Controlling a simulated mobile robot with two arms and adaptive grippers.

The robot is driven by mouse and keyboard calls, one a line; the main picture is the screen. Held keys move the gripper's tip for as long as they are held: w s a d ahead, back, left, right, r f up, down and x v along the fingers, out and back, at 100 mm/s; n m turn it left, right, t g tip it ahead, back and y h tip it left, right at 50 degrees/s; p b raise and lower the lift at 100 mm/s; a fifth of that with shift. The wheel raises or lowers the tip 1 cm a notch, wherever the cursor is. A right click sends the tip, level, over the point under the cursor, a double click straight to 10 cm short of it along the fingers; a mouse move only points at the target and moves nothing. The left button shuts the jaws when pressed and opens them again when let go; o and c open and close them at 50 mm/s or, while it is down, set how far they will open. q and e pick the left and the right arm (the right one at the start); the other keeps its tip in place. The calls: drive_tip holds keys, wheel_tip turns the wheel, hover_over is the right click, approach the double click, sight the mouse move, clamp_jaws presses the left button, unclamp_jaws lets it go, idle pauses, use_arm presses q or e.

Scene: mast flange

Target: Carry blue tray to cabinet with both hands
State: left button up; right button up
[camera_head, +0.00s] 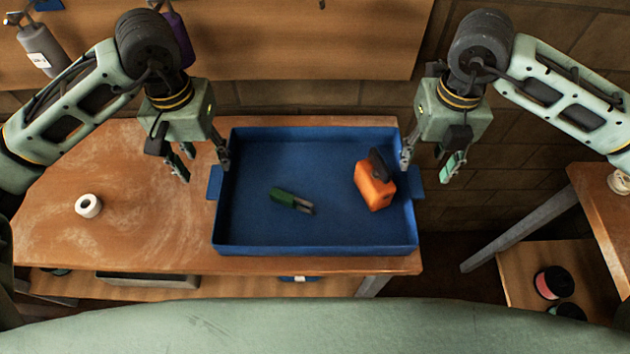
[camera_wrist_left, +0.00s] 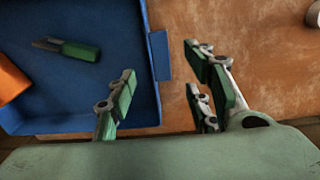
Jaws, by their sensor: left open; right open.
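The blue tray (camera_head: 320,245) sits on the wooden workbench, with a small handle tab on its left (camera_head: 213,183) and right (camera_head: 417,182) sides. Inside it lie a green-handled tool (camera_head: 288,200) and an orange object with a black top (camera_head: 374,190). My left gripper (camera_head: 203,168) is open and empty near the left handle. In the left wrist view, the handle (camera_wrist_left: 160,56) lies ahead between the open fingers (camera_wrist_left: 165,100), not clasped. My right gripper (camera_head: 430,168) is open and empty near the right handle. I cannot identify a cabinet for certain.
A white roll (camera_head: 88,205) lies on the workbench (camera_head: 150,235) left of the tray. Another wooden unit (camera_head: 600,205) stands at right, with red and dark spools (camera_head: 553,283) on its lower shelf. A gap of floor separates it from the workbench.

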sight(215, 180)
use_arm(q)
drive_tip(key=shift+s, duration=0.2)
use_arm(e)
drive_tip(key=shift+s, duration=0.2)
use_arm(q)
drive_tip(key=shift+w+f, duration=0.15)
drive_tip(key=shift+f, duration=3.75)
use_arm(e)
drive_tip(key=shift+w+f, duration=0.15)
drive_tip(key=shift+f, duration=3.75)
use_arm(q)
drive_tip(key=shift+c, duration=0.2)
use_arm(e)
drive_tip(key=shift+c, duration=0.2)
use_arm(q)
clamp_jaws()
use_arm(e)
clamp_jaws()
use_arm(q)
drive_tip(key=shift+r, duration=0.1)
use_arm(e)
drive_tip(key=shift+r, duration=0.1)
